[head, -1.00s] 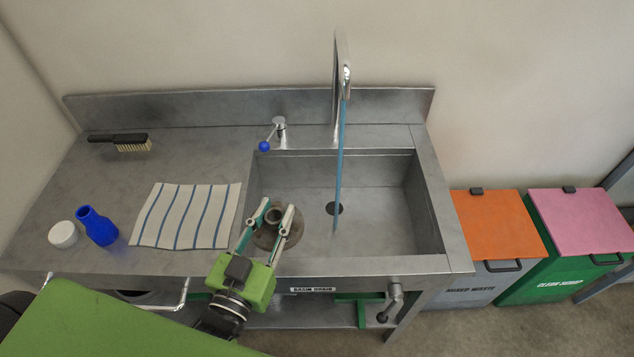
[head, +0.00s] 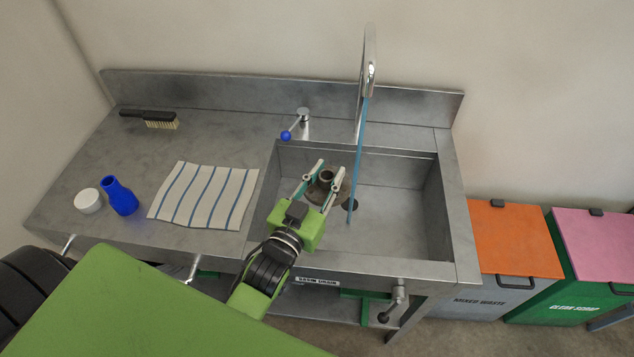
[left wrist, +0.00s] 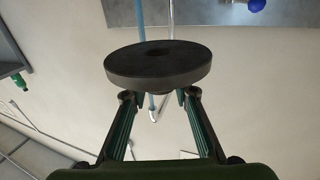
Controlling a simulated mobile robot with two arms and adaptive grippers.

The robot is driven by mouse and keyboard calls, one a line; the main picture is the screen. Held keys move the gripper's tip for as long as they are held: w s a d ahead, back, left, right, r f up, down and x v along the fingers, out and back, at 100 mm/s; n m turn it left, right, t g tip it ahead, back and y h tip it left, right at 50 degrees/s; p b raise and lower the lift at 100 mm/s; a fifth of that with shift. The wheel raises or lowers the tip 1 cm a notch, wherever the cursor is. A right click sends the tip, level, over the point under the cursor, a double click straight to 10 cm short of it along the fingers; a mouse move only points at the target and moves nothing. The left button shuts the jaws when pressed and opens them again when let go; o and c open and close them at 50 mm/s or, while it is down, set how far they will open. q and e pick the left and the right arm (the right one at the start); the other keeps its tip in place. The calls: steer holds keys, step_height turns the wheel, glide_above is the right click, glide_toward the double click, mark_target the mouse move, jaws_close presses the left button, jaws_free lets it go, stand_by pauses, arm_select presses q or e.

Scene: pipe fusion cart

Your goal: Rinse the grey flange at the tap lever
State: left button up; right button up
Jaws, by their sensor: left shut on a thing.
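My left gripper (head: 322,190) is shut on the grey flange (head: 323,190) and holds it over the left part of the sink basin (head: 400,235). In the left wrist view the flange (left wrist: 158,65) is a dark round disc beyond the fingertips. A blue water stream (head: 357,160) falls from the tall spout (head: 370,75) into the basin. The flange is just left of the stream and looks apart from it. The tap lever (head: 295,124) with a blue knob stands behind the basin's left corner. My right gripper is not in view.
A striped cloth (head: 204,196), a blue bottle (head: 121,197), a white cap (head: 88,201) and a brush (head: 152,119) lie on the counter to the left. An orange-lidded bin (head: 515,240) and a pink-lidded bin (head: 597,245) stand right of the sink.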

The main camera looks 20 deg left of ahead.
arm_select(q)
steer(key=w, duration=0.1)
steer(key=w+d+b, duration=0.1)
steer(key=w, duration=0.1)
steer(key=w+d+f+b, duration=0.1)
steer(key=shift+w+d, duration=0.1)
steer(key=shift+w, duration=0.25)
steer(key=shift+w+d+f+b, duration=0.2)
steer(key=shift+w+d, duration=0.15)
steer(key=shift+w, duration=0.35)
steer(key=shift+w+d+f+b, duration=0.1)
steer(key=shift+w+d+b, duration=0.15)
steer(key=shift+w, duration=0.45)
steer(key=shift+d, duration=0.15)
steer(key=shift+s+d, duration=0.25)
steer(key=shift+d, duration=0.2)
steer(key=shift+w+a+p, duration=0.1)
steer(key=shift+a+p, duration=0.1)
steer(key=shift+p, duration=0.1)
steer(key=shift+w+a, duration=0.15)
steer(key=shift+a, duration=0.25)
steer(key=shift+d, duration=0.15)
